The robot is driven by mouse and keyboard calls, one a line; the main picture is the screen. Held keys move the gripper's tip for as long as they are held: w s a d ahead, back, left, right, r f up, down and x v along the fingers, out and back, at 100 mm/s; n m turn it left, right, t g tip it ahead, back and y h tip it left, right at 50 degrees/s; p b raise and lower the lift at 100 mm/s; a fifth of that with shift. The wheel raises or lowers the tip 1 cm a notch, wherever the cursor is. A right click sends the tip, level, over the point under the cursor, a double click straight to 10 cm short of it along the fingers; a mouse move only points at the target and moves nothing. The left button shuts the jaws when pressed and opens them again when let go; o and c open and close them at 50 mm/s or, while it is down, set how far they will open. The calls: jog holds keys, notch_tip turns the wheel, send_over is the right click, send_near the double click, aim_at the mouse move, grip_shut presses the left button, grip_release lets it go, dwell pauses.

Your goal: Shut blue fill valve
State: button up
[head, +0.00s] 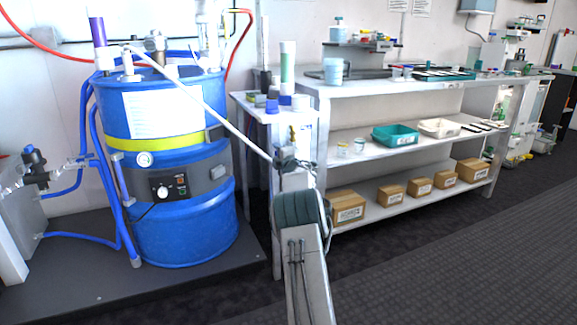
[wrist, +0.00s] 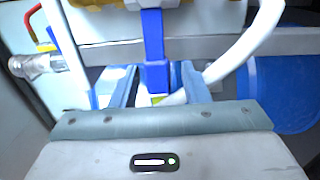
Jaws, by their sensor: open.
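In the wrist view a blue upright bar (wrist: 153,48), which looks like the blue fill valve's handle, stands between the two fingers of my gripper (wrist: 158,88). The fingers are apart, and I cannot tell whether either touches it. The bar's lower end sits low between the fingers, near a small yellow-green patch. In the head view my gripper (head: 291,160) is in front of the white stand beside the blue drum (head: 185,225). The valve cannot be made out there; my arm covers that spot.
A white hose (head: 205,103) runs from the drum top down to near my gripper; it also curves right of the bar in the wrist view (wrist: 243,45). A metal fitting (wrist: 35,63) and red handle (wrist: 31,18) are at left. Shelves (head: 405,147) stand right; the floor in front is clear.

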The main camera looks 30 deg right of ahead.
jog(key=s+a+p, duration=0.1)
jog(key=s, duration=1)
jog(key=shift+s+a+p, duration=0.2)
jog(key=shift+s+p, duration=0.1)
jog(key=shift+s, duration=0.1)
jog(key=shift+r, duration=0.1)
jog(key=s+a+r+m+g+h+p, duration=0.1)
jog(key=s+a+r+m+g+p, duration=0.15)
jog(key=a+r+p, duration=0.35)
jog(key=s+a+r+m+g+p, duration=0.1)
jog(key=s+a+r+m+p, duration=0.1)
jog(key=s+r+m+p, duration=0.4)
jog(key=s+a+r+m+g+h+p, duration=0.15)
jog(key=a+r+p, duration=0.25)
jog(key=r, duration=0.4)
jog(key=s+a+r+m+g+y+p, duration=0.1)
jog(key=s+a+r+m+g+p, duration=0.1)
jog(key=s+a+p, duration=0.4)
jog(key=s+a+r+m+g+y+p, duration=0.2)
jog(key=s+a+r+g+p, duration=0.2)
jog(key=s, duration=1.2)
jog(key=s+a+r+m+g+y+p, duration=0.1)
jog(key=s+a+r+m+g+p, duration=0.2)
jog(key=s+a+r+p, duration=0.3)
jog(key=s+a+g+p, duration=0.1)
jog(key=s+a+p, duration=0.2)
jog(key=s+a, duration=0.2)
jog(key=shift+s+a+y+p, duration=0.25)
jog(key=shift+a+y+p, duration=0.1)
jog(key=shift+a, duration=0.2)
